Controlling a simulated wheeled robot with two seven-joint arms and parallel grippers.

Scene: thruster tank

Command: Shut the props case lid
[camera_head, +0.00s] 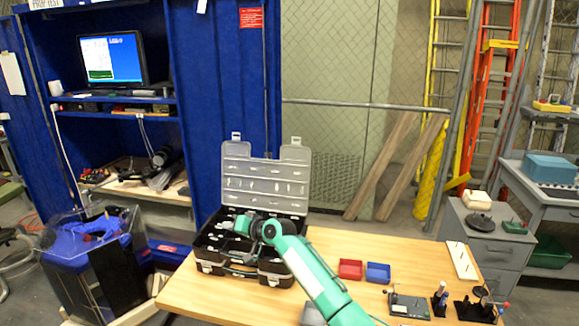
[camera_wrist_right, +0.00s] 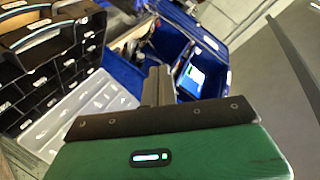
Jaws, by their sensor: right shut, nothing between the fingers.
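The props case (camera_head: 212,250) stands open on the wooden table, a black box with compartments and small parts inside. Its clear lid (camera_head: 266,172) stands upright at the back, with small pieces showing in it. My right gripper (camera_head: 243,223) is over the open case, in front of the lid, shut and empty. In the right wrist view the shut fingers (camera_wrist_right: 158,86) point past the clear lid (camera_wrist_right: 82,112), with the black compartments (camera_wrist_right: 45,75) at the left. Whether the fingers touch the lid I cannot tell. My left gripper is not in view.
A red bin (camera_head: 350,269) and a blue bin (camera_head: 378,273) sit on the table (camera_head: 335,245) right of the case. Small tools and stands (camera_head: 440,300) are at its right end. A blue cabinet (camera_head: 235,70) with a monitor stands behind. The table's back edge beside the case is clear.

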